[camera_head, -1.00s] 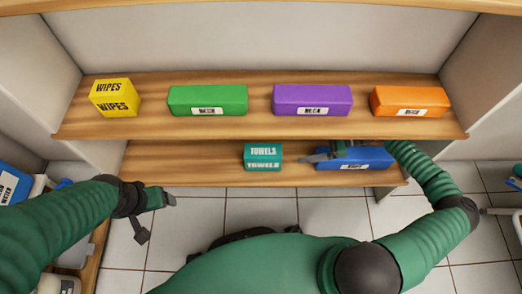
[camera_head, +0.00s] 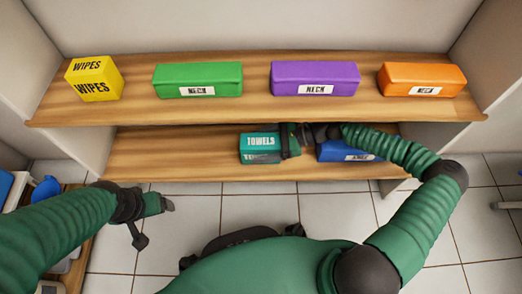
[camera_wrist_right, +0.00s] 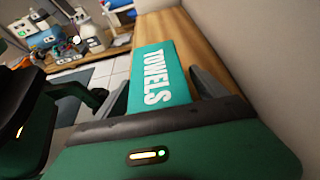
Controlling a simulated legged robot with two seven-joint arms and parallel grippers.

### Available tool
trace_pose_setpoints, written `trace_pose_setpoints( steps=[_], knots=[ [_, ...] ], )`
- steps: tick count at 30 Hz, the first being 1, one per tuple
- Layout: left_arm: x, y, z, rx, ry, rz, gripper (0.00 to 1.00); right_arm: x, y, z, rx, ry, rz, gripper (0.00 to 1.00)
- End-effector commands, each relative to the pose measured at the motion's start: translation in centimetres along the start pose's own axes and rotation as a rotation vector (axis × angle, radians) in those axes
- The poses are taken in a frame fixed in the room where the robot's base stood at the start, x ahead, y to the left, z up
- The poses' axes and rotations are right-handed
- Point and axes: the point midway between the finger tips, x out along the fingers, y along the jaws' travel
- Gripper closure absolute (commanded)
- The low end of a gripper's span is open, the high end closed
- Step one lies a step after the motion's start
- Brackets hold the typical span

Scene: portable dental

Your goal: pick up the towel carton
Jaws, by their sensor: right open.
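The teal towel carton (camera_head: 259,142), lettered TOWELS, stands on the lower shelf in the head view. My right gripper (camera_head: 287,140) is at the carton's right side. In the right wrist view, the carton (camera_wrist_right: 157,75) lies between the two spread fingers of my right gripper (camera_wrist_right: 158,88); whether either finger touches it I cannot tell. The carton's lower front is partly in shade. My left gripper (camera_head: 152,220) is empty, fingers apart, in front of the shelf on the left.
A blue box (camera_head: 340,152) stands right of the carton, partly behind my right arm. The upper shelf (camera_head: 135,98) overhangs and holds a yellow wipes box (camera_head: 94,80) and green (camera_head: 197,78), purple (camera_head: 315,77) and orange (camera_head: 421,79) boxes. The lower shelf's left part (camera_head: 165,155) is clear.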

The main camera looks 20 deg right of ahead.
Motion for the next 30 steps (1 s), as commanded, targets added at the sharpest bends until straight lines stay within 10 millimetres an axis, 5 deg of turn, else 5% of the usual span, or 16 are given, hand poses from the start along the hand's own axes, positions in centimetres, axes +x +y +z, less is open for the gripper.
trace_pose_setpoints(
  steps=[2, 18, 30],
  knots=[
    [-0.1, 0.0, 0.0, 0.0, 0.001, 0.0, 0.21, 0.0, 0.0, 0.1, 0.0, 0.0, 0.0, 0.21],
    [-0.1, 0.0, 0.0, 0.0, 0.0, 0.0, 0.21, -0.1, 0.0, 0.0, 0.0, 0.0, 0.0, 0.92],
    [-1.1, 0.0, -0.3, 0.0, 0.0, 0.0, 0.21, -0.5, 0.0, 1.1, -0.001, -0.001, 0.0, 0.93]
  ],
)
